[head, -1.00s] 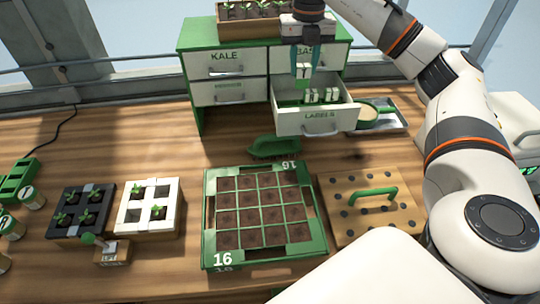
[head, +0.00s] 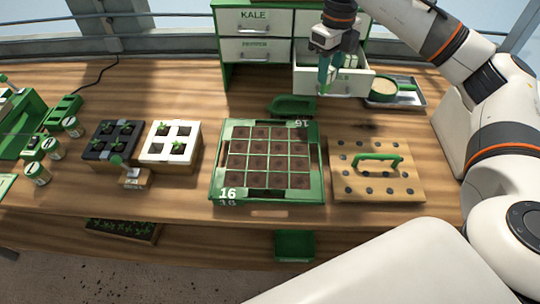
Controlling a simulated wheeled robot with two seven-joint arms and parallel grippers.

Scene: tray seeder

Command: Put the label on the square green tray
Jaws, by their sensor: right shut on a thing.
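The square green tray (head: 216,175) lies flat on the wooden table near the middle, marked 16, with a grid of soil-filled cells. My right gripper (head: 325,88) is behind and above the tray, in front of the open drawer marked labels (head: 355,85). Its teal fingers are shut on a label, which is mostly hidden between them. Other white labels stand in the drawer, partly behind the gripper. My left gripper is not in view.
A green scoop-like tool (head: 293,106) lies just behind the tray. A pegged wooden board (head: 400,185) with a green handle is to its right. White (head: 150,153) and black (head: 92,153) seedling trays stand to its left. A metal tray (head: 408,98) sits beside the drawer.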

